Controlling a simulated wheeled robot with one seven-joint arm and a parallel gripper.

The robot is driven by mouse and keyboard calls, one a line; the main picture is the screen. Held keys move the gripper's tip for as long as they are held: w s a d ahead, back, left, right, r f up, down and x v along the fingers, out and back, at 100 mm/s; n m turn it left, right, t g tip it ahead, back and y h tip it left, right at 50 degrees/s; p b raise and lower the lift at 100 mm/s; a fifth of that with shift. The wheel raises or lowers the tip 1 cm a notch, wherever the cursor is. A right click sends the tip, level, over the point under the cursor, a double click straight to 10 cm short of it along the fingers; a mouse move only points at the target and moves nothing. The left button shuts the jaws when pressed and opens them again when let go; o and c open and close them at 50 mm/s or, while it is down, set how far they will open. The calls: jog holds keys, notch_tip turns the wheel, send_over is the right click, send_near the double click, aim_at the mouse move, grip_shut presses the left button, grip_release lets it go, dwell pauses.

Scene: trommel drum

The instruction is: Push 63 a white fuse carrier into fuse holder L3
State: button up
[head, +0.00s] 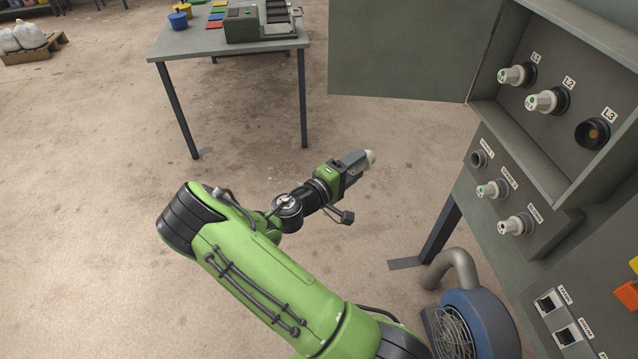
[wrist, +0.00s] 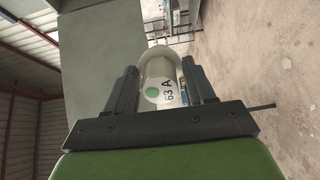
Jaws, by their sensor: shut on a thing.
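My gripper (head: 362,163) is shut on a white fuse carrier (wrist: 160,82), marked 63 A with a green dot in the wrist view. Only the carrier's pale tip (head: 370,156) shows past the fingers in the head view. The gripper holds it in the air over the floor, left of the grey cabinet and apart from it. Fuse holder L3 (head: 593,133) is a black round socket with an open, brownish inside, at the right of the upper compartment. Holders L1 (head: 517,76) and L2 (head: 547,101) each hold a white carrier with a green dot.
The cabinet's open door (head: 400,45) stands left of the compartment. Below are an empty grey socket (head: 480,159) and two more white-capped fittings. A blue blower (head: 480,325) with a grey pipe sits under the cabinet. A worktable (head: 290,50) stands at the back. Floor between is clear.

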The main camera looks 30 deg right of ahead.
jog(key=s+d+r+m+g+p, duration=0.1)
jog(key=s+d+r+m+g, duration=0.2)
jog(key=s+d+r+g, duration=0.2)
jog(key=s+d+r+m+g+p, duration=0.2)
jog(key=s+d+r+g, duration=0.3)
jog(key=s+d+r, duration=0.7)
jog(key=s+d+m, duration=0.1)
jog(key=s+d, duration=0.5)
jog(key=s, duration=0.2)
jog(key=shift+s+d+m+y, duration=0.3)
jog(key=shift+s+d+m, duration=0.05)
jog(key=shift+d+m, duration=0.05)
jog(key=shift+d+r, duration=0.1)
jog(key=shift+p+x, duration=1)
jog(key=shift+x, duration=1.8)
jog(key=shift+s+d, duration=0.2)
jog(key=shift+s, duration=0.1)
jog(key=o, duration=1.5)
